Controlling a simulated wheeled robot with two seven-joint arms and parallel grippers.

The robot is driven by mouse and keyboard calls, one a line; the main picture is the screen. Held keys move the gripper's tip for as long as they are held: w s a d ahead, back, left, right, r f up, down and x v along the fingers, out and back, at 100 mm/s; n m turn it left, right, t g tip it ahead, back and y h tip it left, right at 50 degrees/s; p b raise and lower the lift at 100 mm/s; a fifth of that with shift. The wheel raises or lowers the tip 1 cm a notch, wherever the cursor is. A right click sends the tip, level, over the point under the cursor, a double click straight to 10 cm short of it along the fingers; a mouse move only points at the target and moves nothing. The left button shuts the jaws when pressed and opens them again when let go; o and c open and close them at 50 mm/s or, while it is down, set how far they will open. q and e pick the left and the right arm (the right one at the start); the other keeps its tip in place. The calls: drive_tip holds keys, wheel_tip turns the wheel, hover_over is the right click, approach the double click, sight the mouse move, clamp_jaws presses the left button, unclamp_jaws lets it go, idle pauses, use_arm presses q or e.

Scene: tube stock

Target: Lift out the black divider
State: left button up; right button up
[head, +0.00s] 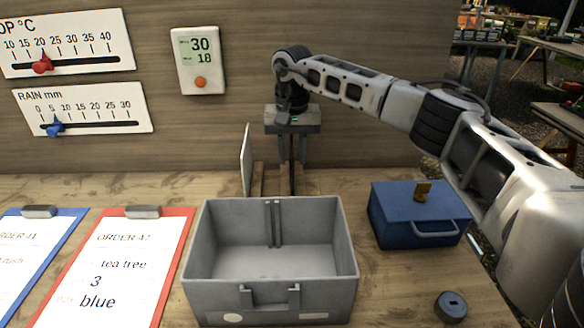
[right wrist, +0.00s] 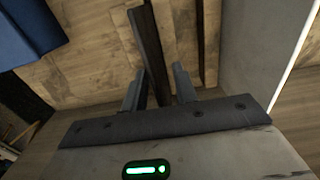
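The black divider (head: 292,178) stands upright and edge-on behind the grey crate, and it also shows in the right wrist view (right wrist: 150,45). My right gripper (head: 292,164) points down over it. Its two fingers (right wrist: 158,88) are apart, one on each side of the divider's upper part, with a visible gap on both sides. The divider's lower part is hidden behind the crate in the head view. My left gripper is not in view.
A white panel (head: 246,160) stands upright left of the divider, by a wooden slat (head: 258,180). The empty grey crate (head: 270,296) with wall grooves stands in front. A blue box (head: 415,215) and dark round piece (head: 451,306) are right; two clipboards (head: 108,270) (head: 30,250) lie left.

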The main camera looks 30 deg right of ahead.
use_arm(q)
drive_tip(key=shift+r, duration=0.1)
use_arm(e)
clamp_jaws()
